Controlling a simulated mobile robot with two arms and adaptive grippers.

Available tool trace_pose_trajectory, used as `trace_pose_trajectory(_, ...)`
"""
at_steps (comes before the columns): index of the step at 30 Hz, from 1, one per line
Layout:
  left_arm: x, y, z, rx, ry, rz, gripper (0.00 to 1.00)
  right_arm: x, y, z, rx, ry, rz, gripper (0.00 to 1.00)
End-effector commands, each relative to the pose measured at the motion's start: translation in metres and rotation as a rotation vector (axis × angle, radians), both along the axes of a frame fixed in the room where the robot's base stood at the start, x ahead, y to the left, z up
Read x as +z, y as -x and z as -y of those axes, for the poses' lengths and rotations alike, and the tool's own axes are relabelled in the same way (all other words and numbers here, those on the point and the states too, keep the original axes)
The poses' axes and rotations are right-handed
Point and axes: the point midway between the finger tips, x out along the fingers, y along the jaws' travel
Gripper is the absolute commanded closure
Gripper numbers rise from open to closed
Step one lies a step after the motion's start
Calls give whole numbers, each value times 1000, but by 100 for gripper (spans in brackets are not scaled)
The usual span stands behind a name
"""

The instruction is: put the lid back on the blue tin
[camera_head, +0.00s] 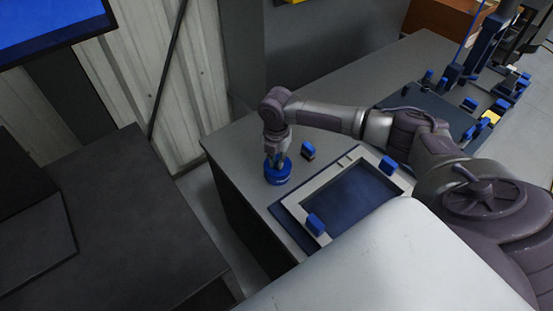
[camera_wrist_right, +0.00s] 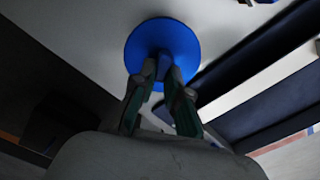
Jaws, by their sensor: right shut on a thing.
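My right gripper (camera_head: 278,157) points down at the blue tin (camera_head: 279,178) near the left end of the grey bench. It is shut on the blue lid, whose round disc (camera_wrist_right: 150,36) fills the upper middle of the right wrist view. In the head view lid and tin form one short blue stack under the fingers, and I cannot tell whether the lid is seated or slightly above. The lid hides the tin in the wrist view. My left gripper is not in view.
A small dark block with a blue part (camera_head: 308,151) stands just right of the tin. A grey frame (camera_head: 293,208) with blue clamps around a dark blue panel (camera_head: 350,201) lies in front. A dark fixture board (camera_head: 432,104) lies further back. The bench's left edge is close.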

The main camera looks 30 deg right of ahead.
Motion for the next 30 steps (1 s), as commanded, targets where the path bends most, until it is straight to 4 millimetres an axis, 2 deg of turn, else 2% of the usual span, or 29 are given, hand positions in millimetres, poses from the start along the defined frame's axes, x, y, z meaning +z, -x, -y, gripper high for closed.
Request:
trace_pose_trajectory(5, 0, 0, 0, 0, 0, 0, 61, 0, 0, 0, 0, 0, 0, 100)
trace_pose_trajectory(6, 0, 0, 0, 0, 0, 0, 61, 0, 0, 0, 0, 0, 0, 83)
trace_pose_trajectory(11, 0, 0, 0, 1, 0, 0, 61, 0, 0, 0, 0, 0, 0, 57)
trace_pose_trajectory(17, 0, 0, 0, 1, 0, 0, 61, 0, 0, 0, 0, 0, 0, 57)
trace_pose_trajectory(22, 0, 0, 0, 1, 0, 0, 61, 0, 0, 0, 0, 0, 0, 32)
trace_pose_trajectory(30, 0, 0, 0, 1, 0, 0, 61, 0, 0, 0, 0, 0, 0, 32)
